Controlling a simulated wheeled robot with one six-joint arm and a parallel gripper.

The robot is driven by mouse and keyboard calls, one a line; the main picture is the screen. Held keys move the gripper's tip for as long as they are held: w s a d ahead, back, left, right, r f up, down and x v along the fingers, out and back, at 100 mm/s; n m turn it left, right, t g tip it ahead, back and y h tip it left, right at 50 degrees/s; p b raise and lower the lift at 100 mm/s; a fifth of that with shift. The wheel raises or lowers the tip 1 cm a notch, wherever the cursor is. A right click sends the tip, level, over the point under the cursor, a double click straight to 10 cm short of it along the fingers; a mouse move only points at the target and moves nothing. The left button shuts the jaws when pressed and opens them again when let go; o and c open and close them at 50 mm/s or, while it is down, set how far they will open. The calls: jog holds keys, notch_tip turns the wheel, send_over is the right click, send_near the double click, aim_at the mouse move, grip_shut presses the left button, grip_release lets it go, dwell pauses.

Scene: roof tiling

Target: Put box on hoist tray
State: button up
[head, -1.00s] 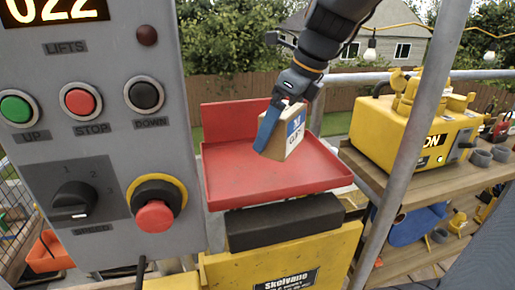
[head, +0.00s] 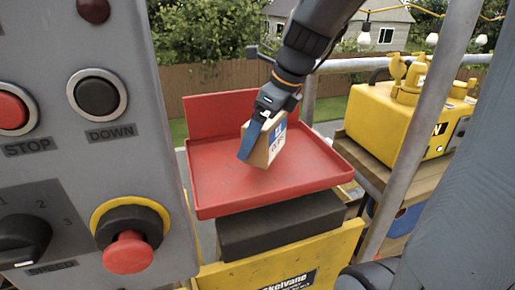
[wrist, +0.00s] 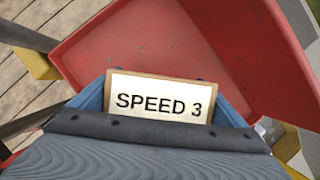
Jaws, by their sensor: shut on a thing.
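A small cardboard-brown box (head: 266,146) with a white and blue label is held in my gripper (head: 257,140). In the wrist view the box (wrist: 160,97) shows a white face reading "SPEED 3", between the two blue fingers. The red hoist tray (head: 315,165) has a raised back panel and a low rim. The box is tilted and in front of or over the tray floor; I cannot tell whether it touches. The tray also fills much of the wrist view (wrist: 150,40).
A grey control panel (head: 165,185) with buttons, a speed knob (head: 22,240) and a red emergency stop (head: 130,252) stands at left. A metal pole (head: 425,120) rises at right, before a yellow machine (head: 385,120) on a wooden shelf. The tray floor around the box is clear.

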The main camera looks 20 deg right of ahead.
aim_at(277, 121)
jog(key=shift+f+b, duration=0.3)
jog(key=shift+f, duration=1.4)
jog(key=shift+f, duration=0.15)
jog(key=o, duration=1.2)
jog(key=p+v, duration=0.1)
jog(key=v, duration=1.1)
jog(key=shift+p, duration=0.4)
jog(key=shift+a, duration=0.15)
